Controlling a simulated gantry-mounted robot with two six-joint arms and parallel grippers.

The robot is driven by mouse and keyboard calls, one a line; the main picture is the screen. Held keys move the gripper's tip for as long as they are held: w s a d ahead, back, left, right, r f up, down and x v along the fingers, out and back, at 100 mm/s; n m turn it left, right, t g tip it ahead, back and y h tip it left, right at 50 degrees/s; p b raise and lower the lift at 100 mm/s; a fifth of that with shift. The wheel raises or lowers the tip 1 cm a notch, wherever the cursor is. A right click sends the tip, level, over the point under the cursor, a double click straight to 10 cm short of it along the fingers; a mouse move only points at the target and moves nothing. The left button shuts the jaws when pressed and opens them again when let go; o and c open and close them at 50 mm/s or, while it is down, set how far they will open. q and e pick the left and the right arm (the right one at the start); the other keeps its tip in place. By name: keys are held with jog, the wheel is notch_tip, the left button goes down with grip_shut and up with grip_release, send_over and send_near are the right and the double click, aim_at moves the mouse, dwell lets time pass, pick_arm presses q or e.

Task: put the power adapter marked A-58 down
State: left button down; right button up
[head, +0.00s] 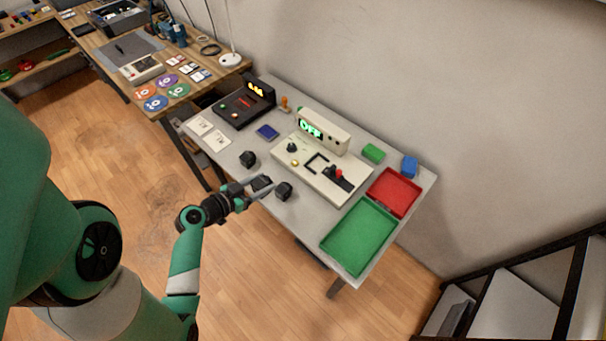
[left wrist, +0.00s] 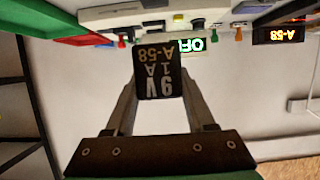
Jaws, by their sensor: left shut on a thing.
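My left gripper (head: 259,190) is shut on a black power adapter (head: 261,183). In the left wrist view the adapter (left wrist: 160,73) sits between the two fingers, with its label reading A-58, 9V, 1A. In the head view the gripper and adapter are over the front edge area of the grey table; I cannot tell the height above it. Two other black adapters are close by, one (head: 248,158) to the left and behind, one (head: 284,190) just right of the gripper. My right gripper is in neither view.
A white test unit (head: 325,177) with a green OFF display stands behind. A green tray (head: 358,236) and red tray (head: 394,192) are at the right. A black unit with a lit display (head: 244,104), white cards (head: 207,130) and a blue pad (head: 268,132) lie left.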

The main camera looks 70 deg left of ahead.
pick_arm(q)
jog(key=w+d+f+b, duration=0.1)
jog(key=w+f+b, duration=0.2)
jog(key=b, duration=0.1)
jog(key=w+d+f+b, duration=0.2)
jog(key=w+f+b, duration=0.1)
jog(key=w+b, duration=0.1)
jog(key=w+d+f+b, duration=0.2)
jog(key=w+b, duration=0.2)
jog(key=shift+w+d+f, duration=0.15)
jog(key=shift+d+f, duration=0.1)
jog(key=shift+f, duration=0.15)
jog(key=shift+w+f, duration=0.15)
jog(key=shift+w, duration=0.05)
jog(key=f+b, duration=0.2)
jog(key=f, duration=0.2)
jog(key=shift+w+d+b, duration=0.15)
jog(key=shift+w+b, duration=0.1)
jog(key=shift+b, duration=0.15)
jog(key=shift+r, duration=0.15)
jog(key=shift+c, duration=1.2)
grip_release()
